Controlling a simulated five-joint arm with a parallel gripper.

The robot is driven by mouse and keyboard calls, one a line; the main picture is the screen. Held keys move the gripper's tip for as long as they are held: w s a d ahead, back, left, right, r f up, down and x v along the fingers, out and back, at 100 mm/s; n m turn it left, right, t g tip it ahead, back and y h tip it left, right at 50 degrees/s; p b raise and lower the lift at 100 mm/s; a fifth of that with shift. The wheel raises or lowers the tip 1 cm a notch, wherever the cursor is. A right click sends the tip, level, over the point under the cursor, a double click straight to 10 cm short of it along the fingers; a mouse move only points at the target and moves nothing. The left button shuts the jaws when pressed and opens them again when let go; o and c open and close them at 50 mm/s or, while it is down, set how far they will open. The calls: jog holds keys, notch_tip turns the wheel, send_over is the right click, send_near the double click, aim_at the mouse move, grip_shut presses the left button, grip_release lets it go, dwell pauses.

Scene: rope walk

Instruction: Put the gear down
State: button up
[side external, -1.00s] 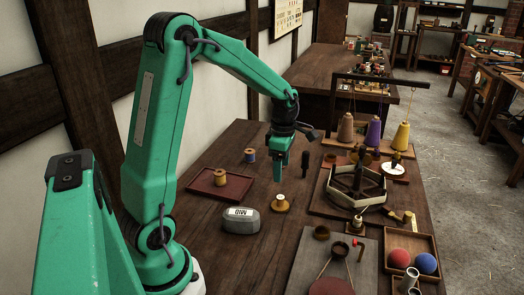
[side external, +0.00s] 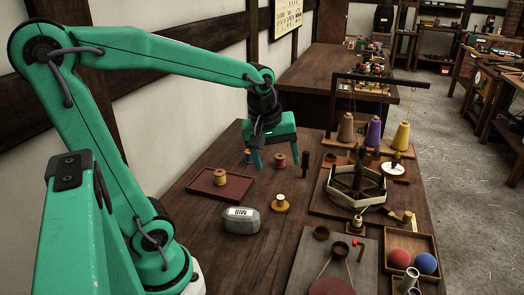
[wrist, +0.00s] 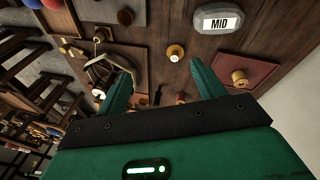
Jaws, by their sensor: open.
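My gripper (side external: 276,168) is open and empty above the far part of the bench, its two green fingers spread wide. In the side view a copper-coloured spool (side external: 280,160) shows between the fingers. No piece reads clearly as a toothed gear. The nearest match is a small round gold piece with a pale flange (side external: 280,203), standing on the bare wood in front of my gripper. It also shows in the wrist view (wrist: 175,53), beyond and between the fingertips, apart from both.
A grey block marked MID (side external: 241,220) is nearer the camera. A red tray (side external: 208,191) with a spool stands left. A dark upright peg (side external: 304,163) is close right of my gripper. A wooden winder (side external: 357,187) and tray of balls (side external: 428,242) lie right.

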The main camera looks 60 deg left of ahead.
jog(key=s+d+r+m+t, duration=0.2)
jog(key=s+d+m, duration=0.3)
jog(key=s+m, duration=0.3)
jog(key=m, duration=0.4)
jog(key=shift+t+h, duration=0.3)
jog(key=shift+s+d, duration=0.1)
